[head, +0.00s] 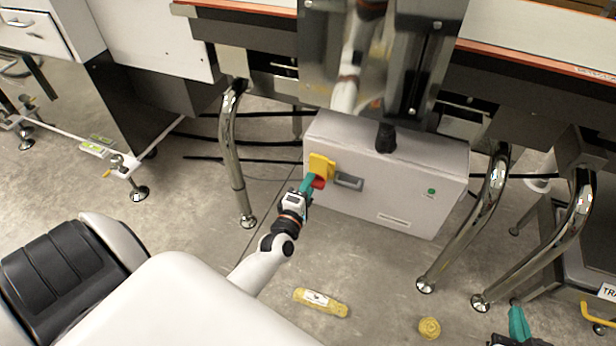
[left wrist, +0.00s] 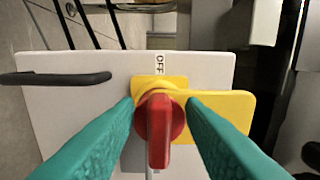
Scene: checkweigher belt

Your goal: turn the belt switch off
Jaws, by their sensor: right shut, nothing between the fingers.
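The belt switch is a red rotary knob (head: 318,183) on a yellow plate (head: 321,166), on the front of a light grey control box (head: 390,170). In the left wrist view the red knob (left wrist: 158,130) has its grip running downward, away from the OFF label (left wrist: 159,63). My left gripper (head: 308,184) is at the switch. Its teal fingers (left wrist: 160,112) stand apart on either side of the knob, with no clear contact visible. My right gripper (head: 518,322) is shut and empty, low at the right, away from the box.
A grey handle (head: 349,182) sticks out beside the switch, and a green button (head: 431,191) is further right. Metal legs (head: 490,215) stand right of the box. A yellow bottle (head: 321,302) and a yellow round object (head: 429,328) lie on the floor.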

